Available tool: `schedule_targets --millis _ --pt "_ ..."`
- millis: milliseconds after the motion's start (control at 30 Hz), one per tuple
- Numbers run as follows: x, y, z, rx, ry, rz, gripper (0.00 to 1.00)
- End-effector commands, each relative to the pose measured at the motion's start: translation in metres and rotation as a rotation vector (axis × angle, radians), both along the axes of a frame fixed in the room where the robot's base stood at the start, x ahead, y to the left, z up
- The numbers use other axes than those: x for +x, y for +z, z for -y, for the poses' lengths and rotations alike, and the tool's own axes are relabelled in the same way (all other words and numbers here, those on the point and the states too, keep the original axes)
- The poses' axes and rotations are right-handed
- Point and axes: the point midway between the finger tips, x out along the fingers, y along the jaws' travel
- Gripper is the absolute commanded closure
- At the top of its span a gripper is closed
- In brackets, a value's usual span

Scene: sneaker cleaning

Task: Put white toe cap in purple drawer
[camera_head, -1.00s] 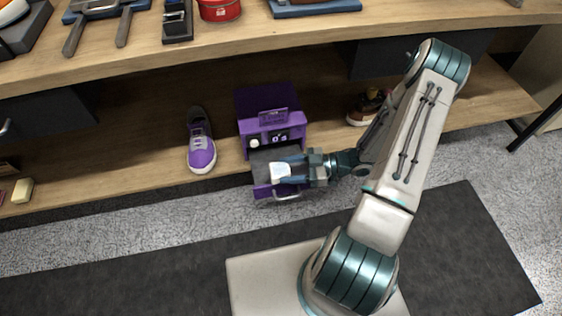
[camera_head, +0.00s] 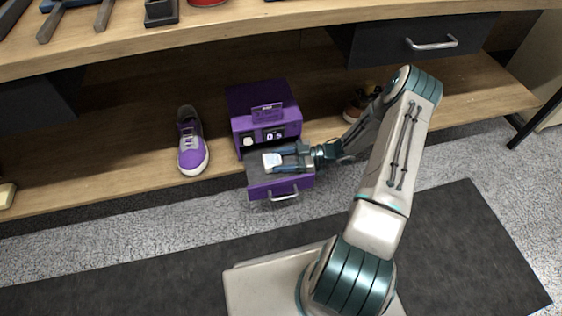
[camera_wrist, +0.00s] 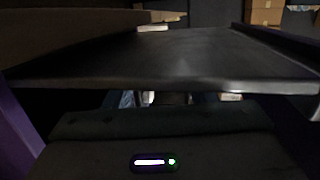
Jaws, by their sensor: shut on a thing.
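The purple drawer (camera_head: 262,189) is pulled out of a small purple cabinet (camera_head: 257,98) on the lower shelf. Its grey inside shows, and it has a metal handle on its front. The white toe cap (camera_head: 271,161) is held at the tips of my gripper (camera_head: 280,159), which reaches in from the right and is shut on it. The toe cap appears over the open drawer, within its outline. I cannot tell whether it touches the drawer floor. The wrist view is dark, and a wide dark panel (camera_wrist: 180,62) crosses it. I cannot make out the toe cap there.
A purple sneaker (camera_head: 192,152) stands left of the cabinet. A brown shoe (camera_head: 355,105) is partly hidden behind my arm. The workbench top (camera_head: 225,22) overhangs the shelf, with a closed dark drawer (camera_head: 400,45) at right. The dark floor mat (camera_head: 480,245) is clear at right.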

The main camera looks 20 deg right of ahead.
Motion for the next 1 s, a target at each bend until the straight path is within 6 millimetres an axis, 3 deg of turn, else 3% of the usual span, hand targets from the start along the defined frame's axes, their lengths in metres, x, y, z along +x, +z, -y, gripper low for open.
schedule_targets --millis 233,267,333,700,867,1000 --pt "0.000 -0.002 0.000 -0.001 0.001 0.001 0.76" --pt "0.000 -0.001 0.000 -0.001 0.001 0.001 0.44" --pt "0.000 -0.001 0.000 -0.001 0.001 0.001 0.26" --pt "0.000 0.004 0.001 -0.001 0.000 0.001 0.26" --pt "-0.004 0.007 0.025 -0.004 -0.001 0.000 0.26" --pt "-0.010 0.012 0.056 -0.004 -0.002 0.001 0.26"
